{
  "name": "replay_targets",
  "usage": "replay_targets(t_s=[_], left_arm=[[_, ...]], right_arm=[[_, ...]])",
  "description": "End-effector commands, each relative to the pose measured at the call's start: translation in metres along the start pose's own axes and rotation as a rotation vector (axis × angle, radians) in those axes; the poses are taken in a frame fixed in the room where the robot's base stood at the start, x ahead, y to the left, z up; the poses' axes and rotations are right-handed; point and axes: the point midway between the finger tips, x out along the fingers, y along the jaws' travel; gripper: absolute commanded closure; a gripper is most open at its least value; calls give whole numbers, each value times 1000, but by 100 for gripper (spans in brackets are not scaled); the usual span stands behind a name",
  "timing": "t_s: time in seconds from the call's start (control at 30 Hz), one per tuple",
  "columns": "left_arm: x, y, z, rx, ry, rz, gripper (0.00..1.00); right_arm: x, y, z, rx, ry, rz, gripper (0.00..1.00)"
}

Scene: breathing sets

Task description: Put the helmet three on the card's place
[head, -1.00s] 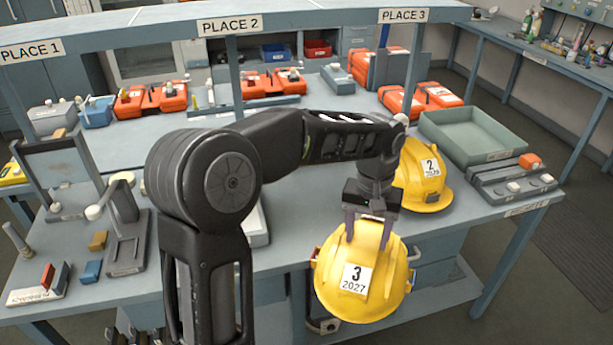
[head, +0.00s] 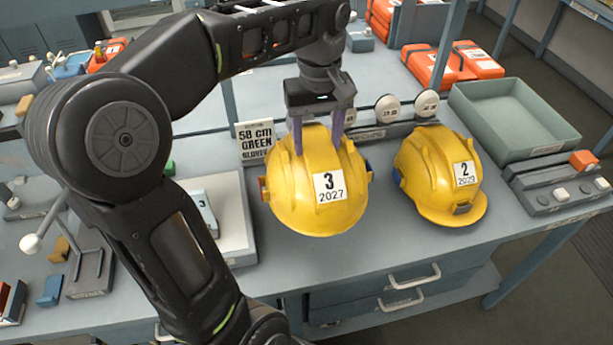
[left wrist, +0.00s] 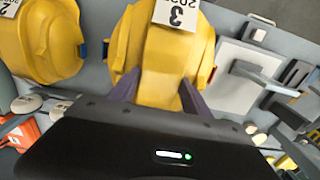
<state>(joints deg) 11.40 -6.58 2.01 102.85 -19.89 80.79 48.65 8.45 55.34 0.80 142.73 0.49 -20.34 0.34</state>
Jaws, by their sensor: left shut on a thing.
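The yellow helmet three (head: 318,205), labelled "3 2027", is held by my left gripper (head: 318,140), whose two fingers are shut on its top. It appears above the table's front part, left of helmet two; I cannot tell whether it touches the table. It also shows in the left wrist view (left wrist: 165,62) between the fingers (left wrist: 155,90). The card (head: 255,142) stands behind and left of the helmet and reads "58 cm GREEN", with a lower line that is hard to read. My right gripper is not in view.
Yellow helmet two (head: 436,180) stands to the right of helmet three. A green-grey tray (head: 560,150) is at the back right, with a grey switch block (head: 555,190) in front of it. A white-topped box (head: 232,215) lies left of helmet three. Orange cases (head: 455,65) stand behind.

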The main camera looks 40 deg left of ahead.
Motion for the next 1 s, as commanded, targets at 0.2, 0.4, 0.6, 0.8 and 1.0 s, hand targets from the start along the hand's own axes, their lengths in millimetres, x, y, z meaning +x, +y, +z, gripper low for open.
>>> replay_targets(t_s=[0.2,0.4,0.6,0.8,1.0], left_arm=[[-1,0,0,1,1,1,100],[14,0,0,2,1,1,100],[43,0,1,1,-2,-2,100],[62,1,0,2,0,0,100],[62,1,0,2,1,1,100]], right_arm=[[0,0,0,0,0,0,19],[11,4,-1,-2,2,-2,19],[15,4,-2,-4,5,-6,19],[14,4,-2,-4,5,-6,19],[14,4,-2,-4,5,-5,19]])
